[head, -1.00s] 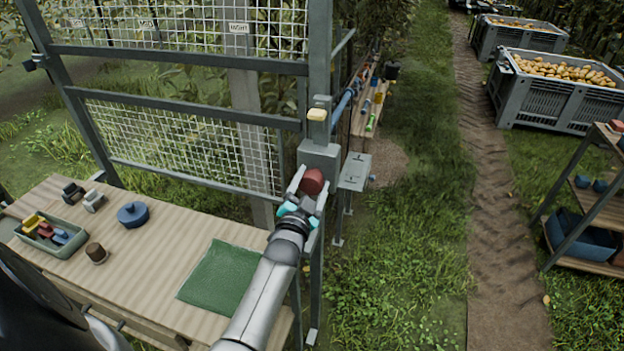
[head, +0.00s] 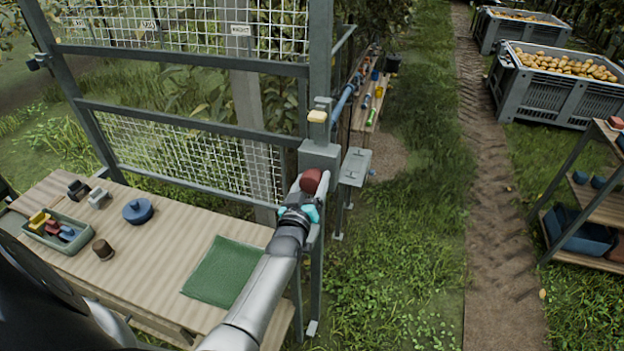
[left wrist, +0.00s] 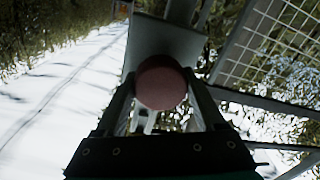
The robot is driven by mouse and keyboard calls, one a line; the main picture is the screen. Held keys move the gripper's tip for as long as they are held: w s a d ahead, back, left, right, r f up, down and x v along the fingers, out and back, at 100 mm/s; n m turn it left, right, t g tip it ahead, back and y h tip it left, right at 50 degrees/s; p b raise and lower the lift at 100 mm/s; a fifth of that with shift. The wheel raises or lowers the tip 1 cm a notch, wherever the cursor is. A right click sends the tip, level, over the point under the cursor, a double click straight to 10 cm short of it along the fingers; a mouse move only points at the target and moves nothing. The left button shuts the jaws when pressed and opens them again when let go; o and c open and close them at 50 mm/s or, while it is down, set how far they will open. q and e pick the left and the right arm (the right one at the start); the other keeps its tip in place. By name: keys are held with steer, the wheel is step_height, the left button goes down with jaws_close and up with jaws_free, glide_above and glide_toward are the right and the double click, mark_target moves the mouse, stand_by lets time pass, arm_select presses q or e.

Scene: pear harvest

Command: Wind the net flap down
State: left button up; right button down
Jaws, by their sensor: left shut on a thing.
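The netted metal frame stands behind the table, with an upper white net (head: 190,30) and a lower white net panel (head: 190,160). I cannot tell which of them is the flap. A grey box (head: 320,155) is fixed to the frame's right post, with a round red knob (head: 312,180) at its front. My left gripper (head: 311,188) is shut on the red knob. The left wrist view shows the knob (left wrist: 161,82) between the two fingers, with the grey box behind it. The knob's far side is hidden. My right gripper is not in view.
Crates of pears (head: 550,100) and a shelf (head: 595,195) stand at right. Grass lies right of the post.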

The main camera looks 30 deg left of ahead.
arm_select(q)
steer(key=n, duration=0.3)
steer(key=shift+a+n, duration=0.1)
steer(key=shift+n, duration=0.3)
steer(key=n, duration=0.6)
steer(key=shift+f+n+h+b, duration=0.1)
steer(key=shift+n+h+b, duration=0.2)
steer(key=shift+n, duration=0.1)
steer(key=shift+n+b, duration=0.55)
steer(key=shift+n, duration=1.55)
steer(key=shift+f+h, duration=0.1)
steer(key=shift+h, duration=0.3)
steer(key=o, duration=1.3)
steer(key=shift+o, duration=0.2)
steer(key=shift+s, duration=0.1)
steer(key=shift+s+d, duration=0.2)
steer(key=shift+s, duration=0.35)
steer(key=v, duration=1.4)
